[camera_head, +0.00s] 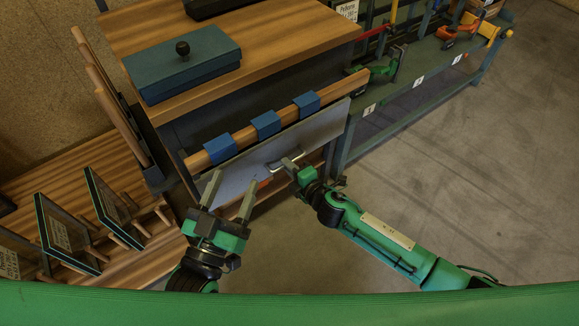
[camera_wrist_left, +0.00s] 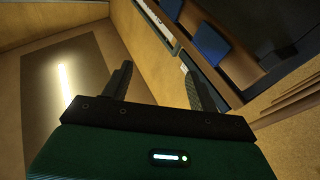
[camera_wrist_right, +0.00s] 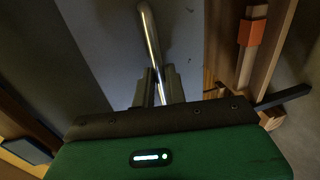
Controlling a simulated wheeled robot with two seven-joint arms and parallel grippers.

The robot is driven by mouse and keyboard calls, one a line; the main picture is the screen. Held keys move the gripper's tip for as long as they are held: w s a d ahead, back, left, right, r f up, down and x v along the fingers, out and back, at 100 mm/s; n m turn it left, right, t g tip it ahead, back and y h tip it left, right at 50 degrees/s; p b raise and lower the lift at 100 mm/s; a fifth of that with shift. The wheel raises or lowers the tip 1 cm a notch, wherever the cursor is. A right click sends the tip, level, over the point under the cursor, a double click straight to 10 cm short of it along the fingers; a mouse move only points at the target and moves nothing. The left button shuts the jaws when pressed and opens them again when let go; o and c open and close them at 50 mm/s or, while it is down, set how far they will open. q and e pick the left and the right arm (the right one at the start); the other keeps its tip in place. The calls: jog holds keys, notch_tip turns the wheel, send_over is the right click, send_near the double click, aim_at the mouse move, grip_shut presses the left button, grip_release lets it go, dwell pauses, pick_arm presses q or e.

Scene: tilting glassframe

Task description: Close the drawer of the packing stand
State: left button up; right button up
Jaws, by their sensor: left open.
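The packing stand (camera_head: 285,38) has a wooden top and dark sides. Its drawer has a grey front panel (camera_head: 235,178) below a wooden rail; how far out it stands is hard to tell. A metal bar handle (camera_head: 285,161) is on the panel and shows in the right wrist view (camera_wrist_right: 149,35). My right gripper (camera_head: 291,164) is at the handle, its fingers (camera_wrist_right: 160,85) closed around the bar. My left gripper (camera_head: 230,188) is open and empty, in front of the panel's left part; its spread fingers show in the left wrist view (camera_wrist_left: 155,82).
A blue lidded box (camera_head: 182,65) with a black knob sits on the stand. The wooden rail (camera_head: 236,142) carries blue pads. Framed panels (camera_head: 65,232) stand in wooden racks at left. A green bench (camera_head: 425,70) with tools is at right. The floor (camera_head: 480,170) at right is clear.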

aim_at(279, 156)
grip_shut()
jog(key=x, duration=0.4)
jog(key=shift+r, duration=0.4)
pick_arm(q)
jog(key=shift+s+d+f+g, duration=0.15)
jog(key=shift+d+f+g, duration=0.2)
jog(key=shift+f, duration=0.2)
pick_arm(e)
jog(key=shift+r, duration=0.1)
jog(key=shift+o, duration=2.3)
grip_release()
jog(key=shift+w, duration=0.1)
jog(key=shift+o, duration=0.2)
jog(key=shift+a, duration=0.1)
pick_arm(q)
jog(key=shift+a, duration=0.2)
